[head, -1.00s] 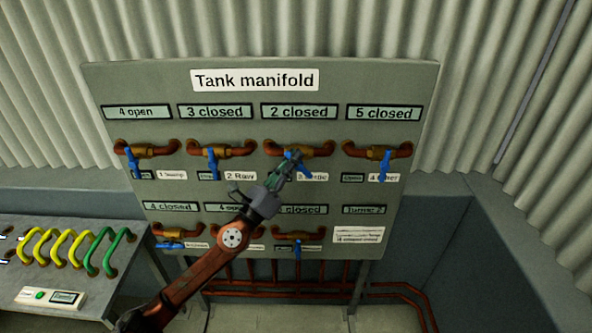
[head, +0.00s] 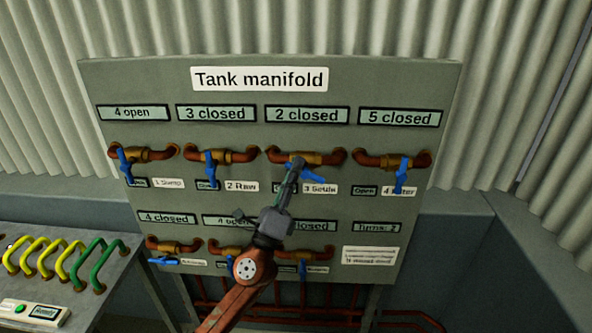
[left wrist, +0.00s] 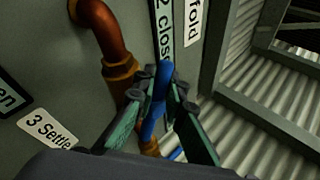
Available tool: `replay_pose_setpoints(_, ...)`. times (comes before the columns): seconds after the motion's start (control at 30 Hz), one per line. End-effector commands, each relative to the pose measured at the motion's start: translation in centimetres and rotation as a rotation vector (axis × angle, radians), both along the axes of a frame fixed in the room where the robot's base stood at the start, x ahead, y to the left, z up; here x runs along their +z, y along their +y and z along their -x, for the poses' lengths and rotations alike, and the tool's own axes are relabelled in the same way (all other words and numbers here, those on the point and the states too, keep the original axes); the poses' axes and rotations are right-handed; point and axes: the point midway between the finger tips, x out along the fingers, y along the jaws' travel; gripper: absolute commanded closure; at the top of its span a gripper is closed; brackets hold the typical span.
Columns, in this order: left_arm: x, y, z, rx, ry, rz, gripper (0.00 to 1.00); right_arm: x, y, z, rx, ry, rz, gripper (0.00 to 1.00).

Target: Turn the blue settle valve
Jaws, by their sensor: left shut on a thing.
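The blue settle valve handle (head: 312,176) is on the third brass valve of the top row, by the label "3 Settle" (head: 319,189). The display above it (head: 307,115) reads "2 closed". The handle slants down to the right, partly hidden by my left gripper (head: 296,166). In the left wrist view, the blue handle (left wrist: 160,90) sits between the two green-sided fingers of my left gripper (left wrist: 158,108), which are shut on it. My right gripper is not in view.
Neighbouring blue handles hang at the Raw valve (head: 211,168) and the fourth valve (head: 401,176). Several more valves are in the lower row, behind and beside my arm. A bench with yellow and green hoops (head: 95,262) stands at the left.

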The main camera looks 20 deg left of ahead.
Motion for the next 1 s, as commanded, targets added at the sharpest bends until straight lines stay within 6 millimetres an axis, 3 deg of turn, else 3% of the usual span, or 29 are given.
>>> replay_pose_setpoints(0.2, 0.0, 0.1, 0.0, 0.002, 0.000, 0.000, 1.00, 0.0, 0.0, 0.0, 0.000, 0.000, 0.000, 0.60)
replay_pose_setpoints(0.23, 0.0, 0.1, 0.0, 0.002, 0.000, 0.000, 0.88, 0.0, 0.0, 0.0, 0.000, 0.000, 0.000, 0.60)
replay_pose_setpoints(0.33, 0.0, 0.1, 0.0, 0.002, 0.000, 0.000, 0.81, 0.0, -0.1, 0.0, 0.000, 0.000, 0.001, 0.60)
replay_pose_setpoints(0.67, -0.2, 0.1, 0.2, 0.000, 0.001, 0.000, 0.81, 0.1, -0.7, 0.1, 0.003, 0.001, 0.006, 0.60)
replay_pose_setpoints(0.83, -1.6, 0.4, 1.8, 0.000, 0.003, 0.002, 0.81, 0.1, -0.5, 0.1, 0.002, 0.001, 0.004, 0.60)
replay_pose_setpoints(1.0, -4.0, 0.9, 4.8, 0.002, 0.004, 0.003, 0.81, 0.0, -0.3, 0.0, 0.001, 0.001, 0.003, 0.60)
